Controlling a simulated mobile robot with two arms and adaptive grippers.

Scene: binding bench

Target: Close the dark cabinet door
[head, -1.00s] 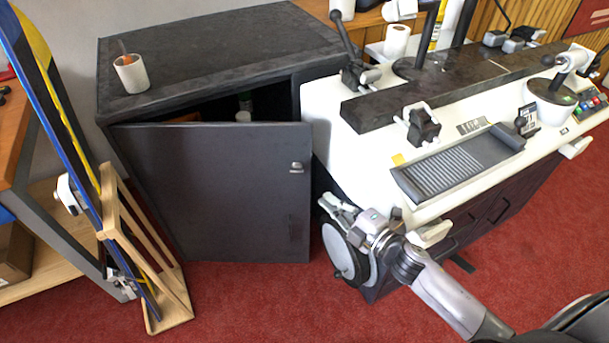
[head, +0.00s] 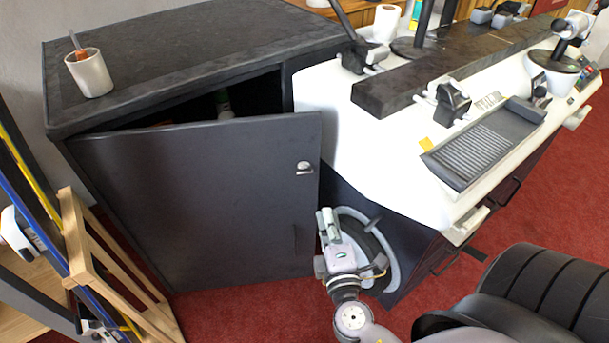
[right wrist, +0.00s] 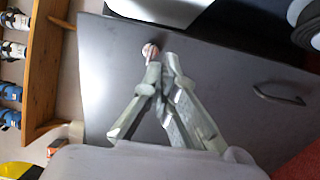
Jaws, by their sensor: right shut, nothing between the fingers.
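The dark cabinet (head: 200,50) stands at the left in the head view. Its dark door (head: 190,205) is hinged at the left and ajar, with a dark gap above its top edge. A small metal knob (head: 304,168) sits near the door's free upper corner. My right gripper (head: 328,218) is beside the door's free edge, below the knob, shut and empty. In the right wrist view its fingers (right wrist: 162,68) overlap the door panel (right wrist: 110,75) just by the knob (right wrist: 150,50); contact cannot be told. My left gripper is not in view.
A white cup (head: 90,74) with a tool stands on the cabinet top. A white-topped machine (head: 340,125) stands close at the right. A wooden rack (head: 85,250) with a snowboard is at the lower left. Red carpet (head: 240,310) lies clear before the door.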

